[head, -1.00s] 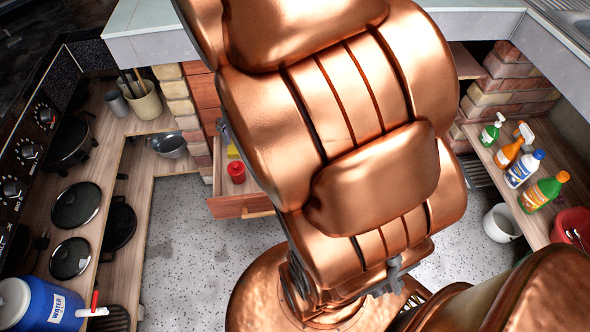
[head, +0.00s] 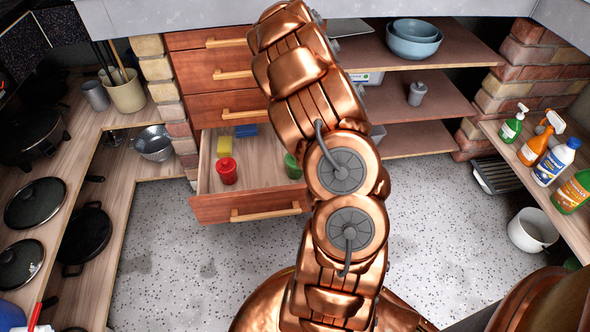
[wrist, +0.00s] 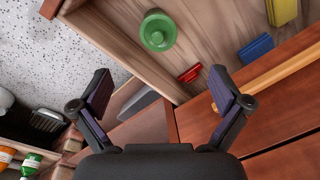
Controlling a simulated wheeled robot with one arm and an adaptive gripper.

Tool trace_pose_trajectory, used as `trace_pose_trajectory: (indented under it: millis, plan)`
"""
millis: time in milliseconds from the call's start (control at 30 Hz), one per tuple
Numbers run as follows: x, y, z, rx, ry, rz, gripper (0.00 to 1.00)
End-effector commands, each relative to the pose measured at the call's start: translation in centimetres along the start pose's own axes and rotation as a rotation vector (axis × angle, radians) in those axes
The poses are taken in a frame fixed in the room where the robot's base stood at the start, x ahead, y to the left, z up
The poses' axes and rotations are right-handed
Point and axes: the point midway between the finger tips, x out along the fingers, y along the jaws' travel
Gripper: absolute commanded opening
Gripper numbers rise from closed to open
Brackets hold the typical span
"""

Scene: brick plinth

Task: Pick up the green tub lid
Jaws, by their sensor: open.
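In the head view the green piece (head: 292,166) is partly hidden behind my arm. My gripper (wrist: 161,88) is open and empty in the wrist view. Its two fingers are wide apart, and the lid lies beyond the fingertips, slightly left of centre between them. My gripper is hidden in the head view.
The drawer also holds a red tub (head: 227,171), a yellow block (head: 224,145), a blue block (head: 246,131) and a small red object (wrist: 190,73). Closed drawers (head: 213,73) stand above it. Open shelves (head: 430,80) lie to the right. The speckled floor (head: 170,260) in front is clear.

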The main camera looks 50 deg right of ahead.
Motion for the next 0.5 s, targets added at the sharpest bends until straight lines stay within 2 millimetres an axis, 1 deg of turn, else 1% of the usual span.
trace_pose_trajectory:
  millis: [33,100,133,233,500]
  plan:
    - [3.1,0.5,-0.9,0.027,-0.007,-0.009,1.0]
    - [5.1,0.6,-1.9,0.054,-0.008,-0.024,1.0]
    - [5.7,0.6,-2.2,0.063,-0.008,-0.03,1.0]
    - [7.3,0.7,-3.0,0.087,-0.011,-0.045,1.0]
    - [9.4,0.8,-3.2,0.1,-0.015,-0.05,1.0]
